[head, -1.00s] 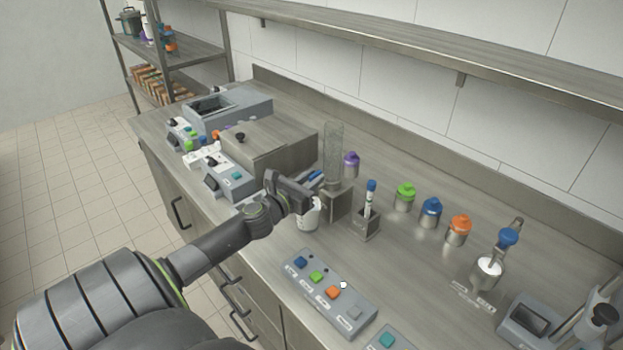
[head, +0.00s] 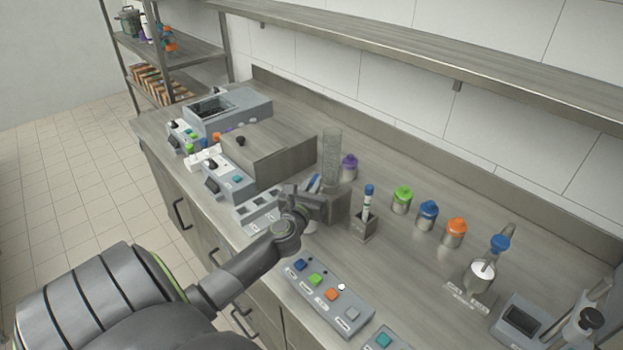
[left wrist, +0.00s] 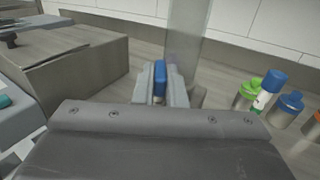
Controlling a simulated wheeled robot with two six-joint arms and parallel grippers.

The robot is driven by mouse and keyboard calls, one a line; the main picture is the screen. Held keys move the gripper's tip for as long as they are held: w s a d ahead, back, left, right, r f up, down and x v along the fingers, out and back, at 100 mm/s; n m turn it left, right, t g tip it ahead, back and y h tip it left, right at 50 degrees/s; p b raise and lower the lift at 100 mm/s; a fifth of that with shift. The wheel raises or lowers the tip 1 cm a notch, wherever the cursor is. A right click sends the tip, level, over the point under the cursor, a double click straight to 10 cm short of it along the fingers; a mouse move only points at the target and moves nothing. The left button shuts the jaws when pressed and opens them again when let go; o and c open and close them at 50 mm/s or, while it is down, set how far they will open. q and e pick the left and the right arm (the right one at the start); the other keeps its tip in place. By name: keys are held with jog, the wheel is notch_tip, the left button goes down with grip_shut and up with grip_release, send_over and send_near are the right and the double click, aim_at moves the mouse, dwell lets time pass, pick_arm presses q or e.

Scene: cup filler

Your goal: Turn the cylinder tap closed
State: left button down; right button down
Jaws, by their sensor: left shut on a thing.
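The clear cylinder (head: 331,155) stands upright on a grey metal block (head: 341,207) near the middle of the counter. Its blue tap handle (head: 313,182) is at the block's left side, close to my left gripper (head: 316,197). In the left wrist view the blue tap handle (left wrist: 160,78) sits between the two fingers of my left gripper (left wrist: 161,88), which is shut on it. The clear cylinder (left wrist: 187,35) rises just behind. A white cup (head: 311,227) below the gripper is mostly hidden. My right gripper is not in view.
A panel with coloured buttons (head: 328,298) lies in front. A marker in a small holder (head: 364,226) stands right of the block. Capped jars, green (head: 401,200), blue (head: 428,214) and orange (head: 455,232), stand behind. A metal box (head: 268,155) is at left.

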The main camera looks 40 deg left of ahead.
pick_arm(q)
jog(key=n+g+y, duration=0.2)
jog(key=n+y, duration=0.1)
jog(key=shift+w+d+y, duration=0.15)
jog(key=shift+d+y, duration=0.15)
jog(key=n+g+y, duration=0.1)
jog(key=n+g+y+b, duration=0.1)
jog(key=g+y, duration=0.1)
jog(key=shift+w+d+f+n, duration=0.1)
jog(key=shift+w+f+n, duration=0.1)
jog(key=shift+n, duration=0.1)
jog(key=n+g+y+b, duration=0.1)
jog(key=g+b, duration=0.1)
jog(key=n+g+y+b, duration=0.1)
jog(key=n+g+b, duration=0.1)
jog(key=g+b, duration=0.1)
jog(key=n+g+y+b, duration=0.1)
jog(key=n+g+b, duration=0.1)
jog(key=g, duration=0.1)
jog(key=shift+w+d+y+b, duration=0.1)
jog(key=shift+w+y+b, duration=0.15)
jog(key=shift+y+b, duration=0.1)
jog(key=shift+r+n+g+b, duration=0.15)
jog(key=shift+n+g+b, duration=0.75)
jog(key=shift+g+b, duration=0.15)
jog(key=shift+r, duration=0.1)
jog(key=c, duration=1.5)
grip_release()
